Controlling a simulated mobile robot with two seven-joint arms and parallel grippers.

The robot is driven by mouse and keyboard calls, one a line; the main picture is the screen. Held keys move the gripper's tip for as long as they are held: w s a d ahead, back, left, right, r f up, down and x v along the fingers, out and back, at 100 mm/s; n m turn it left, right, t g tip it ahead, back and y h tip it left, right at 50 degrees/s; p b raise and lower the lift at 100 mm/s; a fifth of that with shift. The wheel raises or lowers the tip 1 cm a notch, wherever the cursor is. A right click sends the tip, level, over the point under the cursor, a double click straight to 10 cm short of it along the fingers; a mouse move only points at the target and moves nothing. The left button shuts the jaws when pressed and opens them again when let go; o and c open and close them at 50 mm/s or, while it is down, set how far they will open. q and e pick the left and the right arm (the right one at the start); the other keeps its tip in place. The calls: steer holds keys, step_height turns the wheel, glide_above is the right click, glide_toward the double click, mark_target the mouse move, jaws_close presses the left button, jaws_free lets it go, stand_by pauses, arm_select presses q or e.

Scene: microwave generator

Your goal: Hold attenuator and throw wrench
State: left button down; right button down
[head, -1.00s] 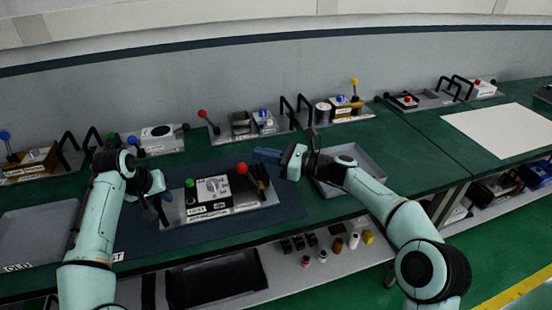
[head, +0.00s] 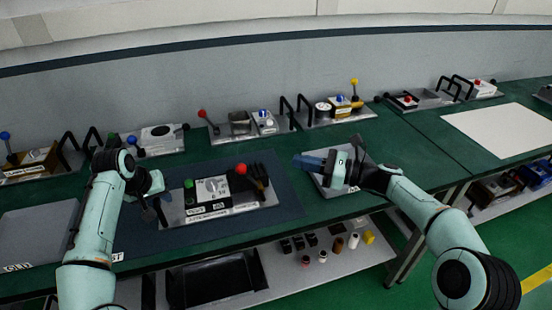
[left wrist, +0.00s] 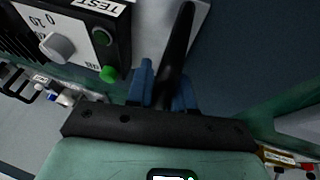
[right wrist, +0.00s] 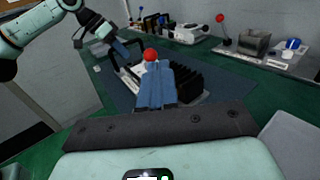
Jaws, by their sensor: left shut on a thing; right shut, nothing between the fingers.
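A metal-plated unit (head: 225,209) on the dark mat carries a grey box with a dial (head: 211,188), a green knob (head: 189,184), a red ball (head: 241,169) and black fins (head: 259,183). I cannot tell which part is called the attenuator or the wrench. My left gripper (head: 158,203) is at the unit's left end; the left wrist view shows its blue fingers (left wrist: 166,85) shut on a black handle (left wrist: 180,40). My right gripper (head: 308,163) is shut and empty, right of the fins and apart from them. In the right wrist view its closed fingers (right wrist: 156,84) partly hide the unit.
A grey tray (head: 322,184) lies below my right gripper, another (head: 38,235) at the left. Several units with coloured ball levers, such as the red one (head: 202,114), line the back of the green bench. A white sheet (head: 500,130) lies at the right.

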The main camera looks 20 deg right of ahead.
arm_select(q)
steer(key=shift+a+f, duration=0.15)
steer(key=c, duration=0.9)
jaws_free()
steer(key=shift+r, duration=0.3)
steer(key=v, duration=0.7)
steer(key=shift+s, duration=0.1)
steer(key=shift+f, duration=0.1)
